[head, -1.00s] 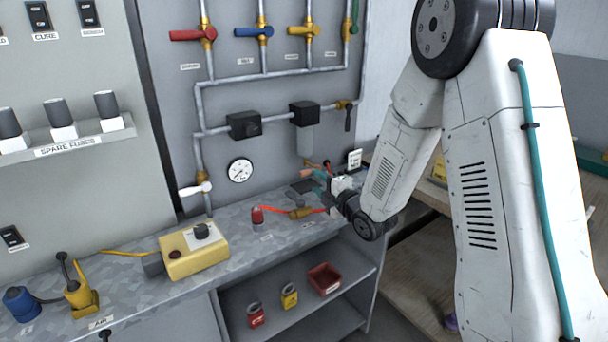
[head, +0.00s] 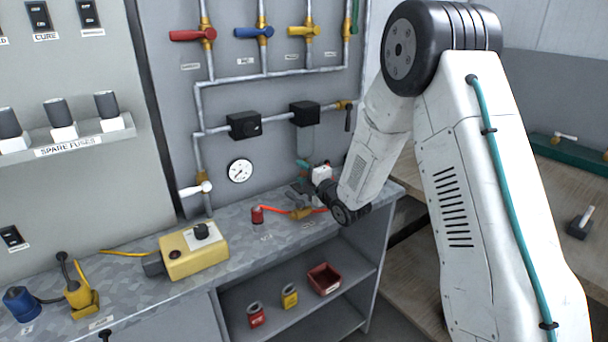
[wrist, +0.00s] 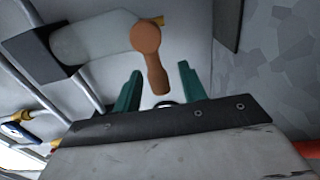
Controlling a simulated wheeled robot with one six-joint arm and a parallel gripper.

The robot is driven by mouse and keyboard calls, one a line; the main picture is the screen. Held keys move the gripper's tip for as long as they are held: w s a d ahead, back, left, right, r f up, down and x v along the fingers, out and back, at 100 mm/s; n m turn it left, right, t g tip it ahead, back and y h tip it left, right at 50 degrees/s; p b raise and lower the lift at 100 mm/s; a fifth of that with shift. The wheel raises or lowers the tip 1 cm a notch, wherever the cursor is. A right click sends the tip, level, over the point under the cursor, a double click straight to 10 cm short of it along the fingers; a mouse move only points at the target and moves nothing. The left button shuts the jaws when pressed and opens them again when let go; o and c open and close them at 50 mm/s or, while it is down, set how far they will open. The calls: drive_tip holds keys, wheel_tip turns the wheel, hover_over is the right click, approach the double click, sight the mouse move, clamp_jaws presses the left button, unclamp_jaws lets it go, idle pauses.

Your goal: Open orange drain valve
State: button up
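The orange drain valve (wrist: 152,62) shows in the wrist view as an orange-brown lever with a round head, close to a pale translucent bowl (wrist: 85,45). My gripper (wrist: 160,70) has two green fingers spread apart, one on each side of the lever's lower end. A gap shows between each finger and the lever; contact cannot be seen. In the head view my gripper (head: 308,171) is at the wall panel, above the back right of the bench. The valve is hidden there behind my gripper and wrist.
A black filter block (head: 304,113) and pipework are on the panel above my gripper. An orange-brass fitting (head: 300,213) with a red hose lies on the bench below. A yellow control box (head: 194,252) stands further left. The bench front has open shelves.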

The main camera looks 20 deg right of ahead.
sight(310, 150)
clamp_jaws()
drive_tip(key=m, duration=0.1)
drive_tip(key=r+m, duration=0.1)
drive_tip(key=m, duration=0.1)
drive_tip(key=shift+d+r+m, duration=0.1)
drive_tip(key=shift+r+m, duration=0.15)
drive_tip(key=shift+m, duration=0.05)
drive_tip(key=m, duration=0.1)
drive_tip(key=r+m, duration=0.1)
drive_tip(key=m, duration=0.1)
drive_tip(key=shift+w+d+r+m, duration=0.15)
drive_tip(key=shift+d+r+m, duration=0.05)
drive_tip(key=shift+d+m, duration=0.15)
drive_tip(key=m, duration=0.1)
drive_tip(key=d+r+m, duration=0.1)
drive_tip(key=m, duration=0.3)
drive_tip(key=shift+w+d+r, duration=0.25)
drive_tip(key=shift+w+d, duration=0.05)
drive_tip(key=shift+d, duration=0.1)
drive_tip(key=m, duration=0.2)
drive_tip(key=d+m, duration=0.2)
drive_tip(key=m, duration=0.1)
drive_tip(key=shift+w+r+m, duration=0.25)
drive_tip(key=shift+w+m, duration=0.05)
drive_tip(key=shift+m, duration=0.05)
drive_tip(key=shift+d, duration=0.1)
drive_tip(key=shift+o, duration=0.3)
unclamp_jaws()
